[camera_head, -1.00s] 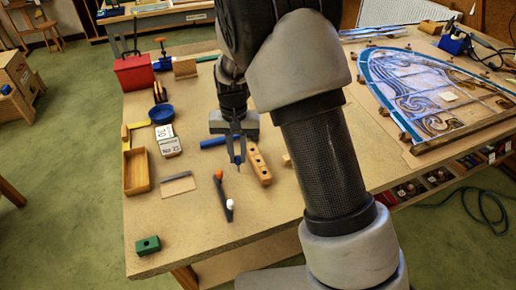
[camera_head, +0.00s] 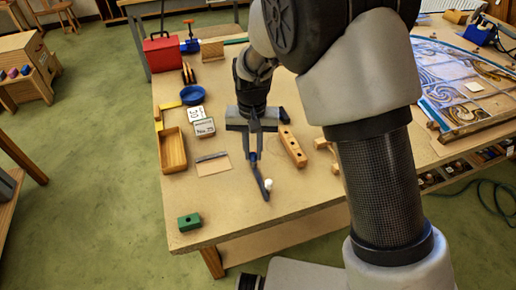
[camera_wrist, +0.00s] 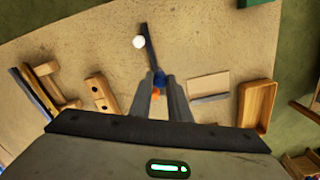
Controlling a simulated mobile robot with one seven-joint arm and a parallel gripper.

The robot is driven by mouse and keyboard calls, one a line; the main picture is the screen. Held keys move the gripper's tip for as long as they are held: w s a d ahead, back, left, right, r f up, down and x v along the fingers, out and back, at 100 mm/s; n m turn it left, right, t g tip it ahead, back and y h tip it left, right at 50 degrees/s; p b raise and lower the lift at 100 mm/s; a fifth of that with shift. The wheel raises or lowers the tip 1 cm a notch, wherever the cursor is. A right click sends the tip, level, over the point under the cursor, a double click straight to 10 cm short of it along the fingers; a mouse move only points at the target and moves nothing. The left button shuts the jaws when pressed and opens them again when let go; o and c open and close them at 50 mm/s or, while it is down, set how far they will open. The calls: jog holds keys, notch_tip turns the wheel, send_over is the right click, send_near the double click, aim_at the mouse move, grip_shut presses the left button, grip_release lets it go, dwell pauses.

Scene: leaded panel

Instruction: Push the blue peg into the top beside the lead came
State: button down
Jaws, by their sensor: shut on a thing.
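The lead came is a thin dark strip (camera_wrist: 149,43) lying on the bench top; its near part also shows in the head view (camera_head: 264,186). My gripper (camera_head: 253,156) points down over its far end, shut on the blue peg (camera_wrist: 160,78), which shows between the fingertips in the wrist view. The blue peg is right at the came's end; I cannot tell whether it touches the top. A white round-headed peg (camera_wrist: 139,42) stands beside the came. An orange peg (camera_wrist: 155,94) shows between the fingers, partly hidden by them.
A wooden block with holes (camera_head: 292,146) lies close to the right of my gripper. A card with a dark edge (camera_head: 213,164), a wooden tray (camera_head: 173,150) and small boxes lie left. A green block (camera_head: 189,222) sits at the near corner. The leaded panel (camera_head: 470,90) is at right.

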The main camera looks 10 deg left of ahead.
aim_at(253, 166)
jog(key=shift+f, duration=0.15)
jog(key=shift+f+b, duration=1.95)
jog(key=shift+f, duration=0.7)
jog(key=shift+f+b, duration=0.55)
jog(key=shift+f, duration=0.2)
jog(key=c, duration=1.6)
grip_release()
jog(key=shift+r, duration=0.1)
